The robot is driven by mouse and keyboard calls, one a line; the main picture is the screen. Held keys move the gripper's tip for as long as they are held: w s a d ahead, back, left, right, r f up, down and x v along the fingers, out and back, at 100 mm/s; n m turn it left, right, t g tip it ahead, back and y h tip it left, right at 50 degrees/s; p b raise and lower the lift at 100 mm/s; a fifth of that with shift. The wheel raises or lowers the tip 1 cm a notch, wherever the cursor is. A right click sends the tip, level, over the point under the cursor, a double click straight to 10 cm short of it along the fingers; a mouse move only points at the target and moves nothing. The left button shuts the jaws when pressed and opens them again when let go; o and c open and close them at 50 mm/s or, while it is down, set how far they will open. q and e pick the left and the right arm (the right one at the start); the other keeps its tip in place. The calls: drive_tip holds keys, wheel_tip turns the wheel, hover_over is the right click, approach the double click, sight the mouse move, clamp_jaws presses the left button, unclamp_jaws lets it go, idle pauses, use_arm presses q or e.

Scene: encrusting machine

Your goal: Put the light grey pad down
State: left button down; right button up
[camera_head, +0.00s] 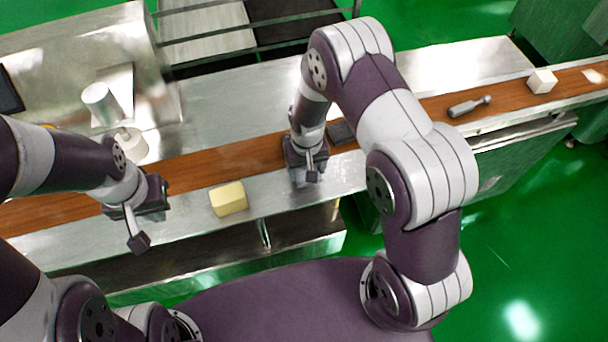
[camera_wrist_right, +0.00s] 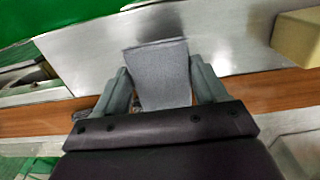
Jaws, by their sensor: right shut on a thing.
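The light grey pad (camera_wrist_right: 160,78) is between the two fingers of my right gripper (camera_wrist_right: 160,88) in the right wrist view, and the gripper is shut on it. Its far edge is over the bare steel surface, with a dark shadow close by. I cannot tell whether it touches the steel. In the head view my right gripper (camera_head: 306,172) is over the near steel strip beside the brown belt, and its own body hides the pad.
A pale yellow block (camera_head: 228,199) stands on the steel strip (camera_head: 272,200), left of my right gripper. A dark flat piece (camera_head: 341,132) lies on the brown belt (camera_head: 225,160) behind it. A grey tool (camera_head: 469,106) and a white cube (camera_head: 542,81) are farther right.

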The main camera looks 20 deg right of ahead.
drive_tip(key=shift+s+a+f, duration=0.2)
drive_tip(key=shift+f, duration=0.15)
drive_tip(key=f, duration=0.3)
drive_tip(key=shift+s+f+p, duration=0.2)
drive_tip(key=shift+f+p, duration=0.15)
drive_tip(key=shift+f, duration=0.05)
drive_tip(key=shift+w+f, duration=0.1)
drive_tip(key=shift+f, duration=0.2)
drive_tip(key=o, duration=0.9)
drive_tip(key=shift+o, duration=0.2)
